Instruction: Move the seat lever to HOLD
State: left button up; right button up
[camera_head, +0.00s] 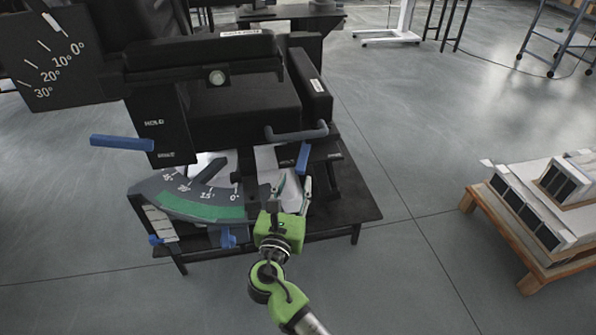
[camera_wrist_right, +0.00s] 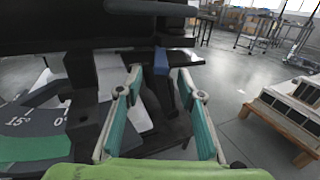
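A black plate (camera_head: 172,138) below the seat carries a HOLD label, with a second, lower label too small to read surely. A blue lever (camera_head: 122,142) sticks out to the left of this plate, between the heights of the two labels. Another blue lever (camera_head: 303,158) stands under the seat's right side; it also shows in the right wrist view (camera_wrist_right: 161,62). My right gripper (camera_head: 291,190) is just below and in front of that second lever. In the right wrist view its fingers (camera_wrist_right: 160,76) are spread and empty, with the lever beyond the gap. My left gripper is not in view.
A scale with a green band (camera_head: 200,207) lies left of my right gripper. A grey bar handle (camera_head: 297,132) sits above the second lever. More blue levers (camera_head: 228,237) are low at the front. A loaded wooden pallet (camera_head: 545,265) is at right; the floor between is clear.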

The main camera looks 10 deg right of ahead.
jog(key=shift+v, duration=2.25)
